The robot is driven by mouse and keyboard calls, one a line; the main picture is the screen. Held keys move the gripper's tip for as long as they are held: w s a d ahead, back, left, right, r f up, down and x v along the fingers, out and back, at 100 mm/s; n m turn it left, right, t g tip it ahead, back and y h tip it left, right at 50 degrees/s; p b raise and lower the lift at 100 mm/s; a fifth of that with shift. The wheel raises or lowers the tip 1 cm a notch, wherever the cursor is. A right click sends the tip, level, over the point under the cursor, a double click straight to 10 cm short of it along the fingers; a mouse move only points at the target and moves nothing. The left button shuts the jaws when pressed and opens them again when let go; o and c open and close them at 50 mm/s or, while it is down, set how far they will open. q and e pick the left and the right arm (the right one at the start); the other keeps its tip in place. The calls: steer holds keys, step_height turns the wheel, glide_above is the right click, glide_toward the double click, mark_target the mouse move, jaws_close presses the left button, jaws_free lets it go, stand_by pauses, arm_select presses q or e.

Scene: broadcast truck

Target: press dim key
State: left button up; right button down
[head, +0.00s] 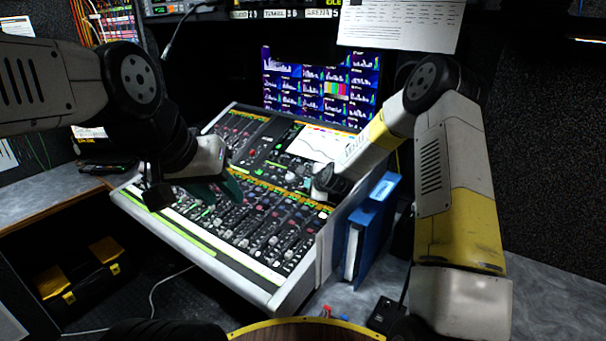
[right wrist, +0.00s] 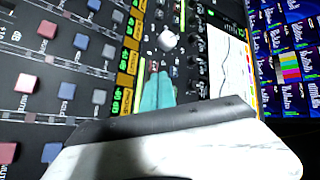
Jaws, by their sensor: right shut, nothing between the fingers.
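The mixing console (head: 295,290) stands on the desk, its sloped top covered with knobs, faders and small keys. I cannot make out which key is the dim key; no label is readable. My right gripper (head: 318,187) is over the right part of the console, below the paper chart. In the right wrist view its teal fingers (right wrist: 158,90) are together and empty, just below a pale round knob (right wrist: 168,42). Whether they touch the panel is unclear. My left gripper (head: 228,188) hangs over the console's left part; its finger gap is not clear.
A paper chart (head: 318,143) lies on the console's upper right, with lit monitors (head: 320,85) behind. A blue binder (head: 370,225) stands close by the console's right side. A black and yellow case (head: 80,282) sits low at the left. A printed sheet (head: 400,25) hangs above.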

steer(key=shift+f, duration=0.2)
stand_by(0.4)
steer(key=shift+w+d+f, duration=0.1)
steer(key=shift+w+f, duration=0.05)
steer(key=shift+f, duration=0.05)
steer(key=shift+w+d+f, duration=0.1)
steer(key=shift+f, duration=0.35)
stand_by(0.7)
steer(key=shift+r, duration=0.1)
steer(key=shift+s+a+r, duration=0.2)
steer(key=shift+s+r, duration=0.1)
steer(key=shift+r, duration=0.45)
step_height(320, 180, up, 6)
steer(key=s+a, duration=0.1)
steer(key=s, duration=0.1)
steer(key=shift+a+f, duration=0.15)
steer(key=shift+f, duration=0.05)
